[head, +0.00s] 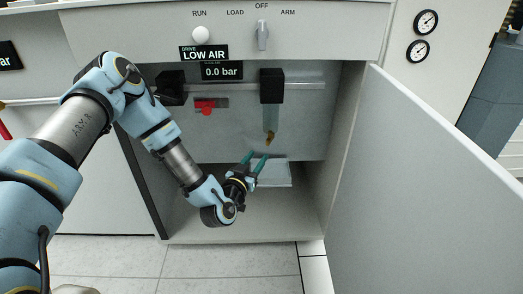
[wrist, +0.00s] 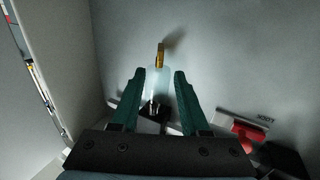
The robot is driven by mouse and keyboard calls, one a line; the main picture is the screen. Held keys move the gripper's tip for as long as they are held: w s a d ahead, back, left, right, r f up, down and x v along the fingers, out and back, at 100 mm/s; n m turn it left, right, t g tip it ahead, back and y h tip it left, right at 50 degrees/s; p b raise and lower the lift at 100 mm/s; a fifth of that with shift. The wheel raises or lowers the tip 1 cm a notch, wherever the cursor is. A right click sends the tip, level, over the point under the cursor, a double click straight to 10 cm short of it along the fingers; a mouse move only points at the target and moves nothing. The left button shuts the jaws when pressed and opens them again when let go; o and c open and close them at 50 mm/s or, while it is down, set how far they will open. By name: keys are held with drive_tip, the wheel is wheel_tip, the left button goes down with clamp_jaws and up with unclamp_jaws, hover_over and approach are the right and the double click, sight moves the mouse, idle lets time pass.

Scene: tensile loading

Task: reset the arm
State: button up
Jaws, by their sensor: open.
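My gripper (head: 257,157) is inside the open cabinet, its two teal fingers apart with nothing held. The fingers also show open in the wrist view (wrist: 160,76). A clear strip with an amber end (head: 270,134) hangs below a black clamp (head: 272,86), just above and right of my fingertips. In the wrist view the amber end (wrist: 160,55) lies in line with the gap between the fingers; I cannot tell how far beyond them. A pale tray (head: 275,177) is below the strip, close to my fingers.
The cabinet door (head: 440,180) stands open at the right. A red part (head: 205,105) and another black block (head: 171,88) are left of the clamp. Above are a selector knob (head: 262,36) upright under OFF, a white button (head: 201,35), and displays reading LOW AIR (head: 204,53) and 0.0 bar (head: 222,71).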

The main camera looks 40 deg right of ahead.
drive_tip(key=shift+s+a, duration=0.2)
drive_tip(key=shift+a, duration=0.25)
